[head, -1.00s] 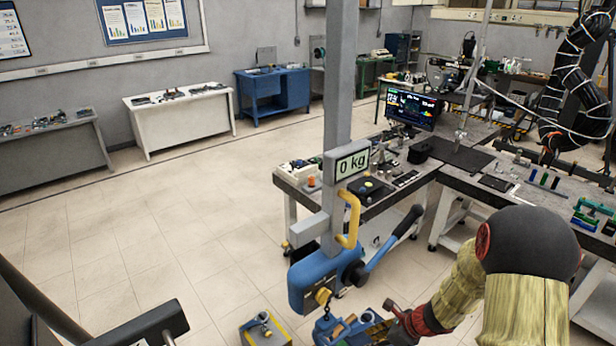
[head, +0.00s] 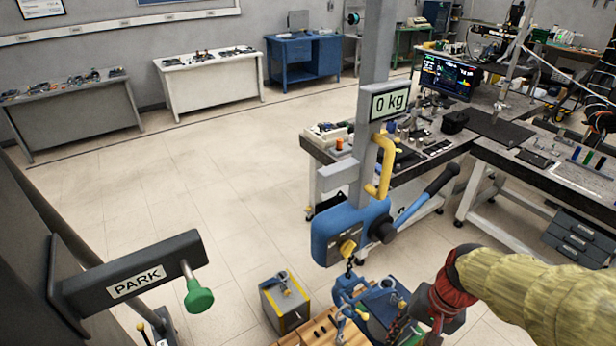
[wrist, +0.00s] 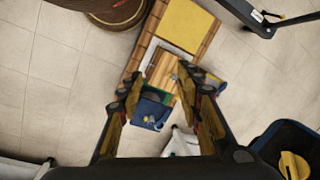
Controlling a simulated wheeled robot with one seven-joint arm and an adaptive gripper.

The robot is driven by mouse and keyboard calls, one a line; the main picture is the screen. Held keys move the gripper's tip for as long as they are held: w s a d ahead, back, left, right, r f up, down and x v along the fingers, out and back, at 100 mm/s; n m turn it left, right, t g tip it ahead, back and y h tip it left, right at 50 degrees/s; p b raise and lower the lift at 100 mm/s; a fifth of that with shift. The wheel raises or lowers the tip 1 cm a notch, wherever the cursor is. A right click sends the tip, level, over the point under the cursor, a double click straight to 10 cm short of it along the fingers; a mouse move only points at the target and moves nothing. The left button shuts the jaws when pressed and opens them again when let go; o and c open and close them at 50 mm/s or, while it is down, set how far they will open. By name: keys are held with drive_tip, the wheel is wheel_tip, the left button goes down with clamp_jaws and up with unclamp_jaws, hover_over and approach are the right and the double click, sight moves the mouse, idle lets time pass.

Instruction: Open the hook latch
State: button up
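A blue hook (head: 349,291) hangs on a short dark chain below the blue hoist body (head: 338,236). I cannot single out the hook in the wrist view. My gripper (wrist: 165,98) is open, its two fingers well apart with no object clearly between them. In the head view my arm comes in from the right, with its red and black wrist to the right of the hook. The fingertips are not clear there.
A grey box with yellow edging (head: 285,304) stands on the floor. A PARK arm (head: 130,272) with a green knob is at left. Workbenches stand behind at right.

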drive_tip(key=s+a+r+n+t+h+b, duration=0.2)
drive_tip(key=s+r+n+t+b, duration=0.2)
drive_tip(key=b, duration=0.5)
drive_tip(key=shift+s+a+r+n+t+b, duration=0.2)
drive_tip(key=shift+s+r+n+t+b, duration=0.1)
drive_tip(key=shift+s+r+n+t, duration=0.25)
drive_tip(key=shift+w+f, duration=0.1)
